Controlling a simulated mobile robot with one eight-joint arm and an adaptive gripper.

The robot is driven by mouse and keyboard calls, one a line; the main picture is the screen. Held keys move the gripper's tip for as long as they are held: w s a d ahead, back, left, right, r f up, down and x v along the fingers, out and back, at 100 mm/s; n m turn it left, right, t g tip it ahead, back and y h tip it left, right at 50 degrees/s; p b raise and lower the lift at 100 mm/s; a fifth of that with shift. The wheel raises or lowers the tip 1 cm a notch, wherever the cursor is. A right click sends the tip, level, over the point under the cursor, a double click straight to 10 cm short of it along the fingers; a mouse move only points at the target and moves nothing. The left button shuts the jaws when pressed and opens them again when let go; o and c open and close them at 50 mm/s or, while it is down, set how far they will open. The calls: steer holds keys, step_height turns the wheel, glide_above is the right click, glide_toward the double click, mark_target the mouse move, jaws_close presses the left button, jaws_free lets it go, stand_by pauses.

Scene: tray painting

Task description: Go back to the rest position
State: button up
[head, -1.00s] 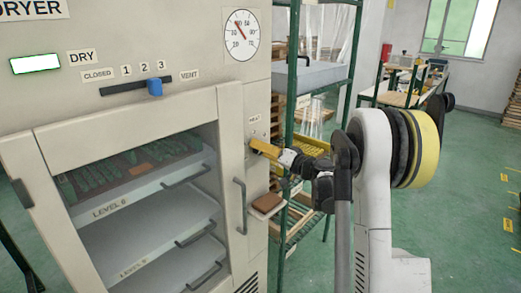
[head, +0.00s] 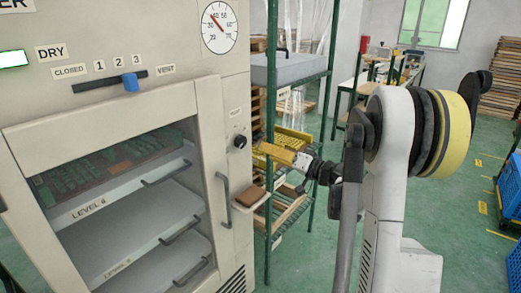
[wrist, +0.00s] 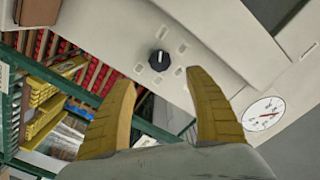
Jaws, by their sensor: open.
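My gripper (head: 262,148) has yellow fingers and is just right of the dryer's front, close to the black heat knob (head: 240,141). In the wrist view my gripper (wrist: 158,82) has its two yellow fingers spread apart with nothing between them. The knob (wrist: 159,60) shows beyond the fingertips, apart from them. The cream dryer (head: 207,110) stands at the left, with its glazed door shut over shelves of trays. The blue vent slider (head: 130,82) sits between the 2 and 3 marks.
A green rack (head: 326,100) with grey and yellow trays stands behind my gripper. A brown block (head: 250,196) rests on a small ledge beside the door handle (head: 223,200). Blue crates (head: 510,190) stand at the far right. Green floor lies open between.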

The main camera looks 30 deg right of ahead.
stand_by(0.5)
steer(key=s+a+n+g, duration=0.1)
steer(key=s+a+g, duration=0.2)
steer(key=a, duration=0.7)
steer(key=s+a+n+g, duration=0.1)
steer(key=s+a+g, duration=0.2)
steer(key=a, duration=0.6)
steer(key=s+a+f+n+g+h, duration=0.1)
steer(key=s+a+f+g+h, duration=0.1)
steer(key=s, duration=0.8)
steer(key=s+a+f+n+g+h, duration=0.1)
steer(key=s+a+f+h, duration=0.2)
steer(key=s, duration=0.8)
steer(key=shift+s+a+f+n+g+h, duration=0.25)
steer(key=shift+a+n+g+h, duration=0.15)
steer(key=shift+a+h, duration=0.35)
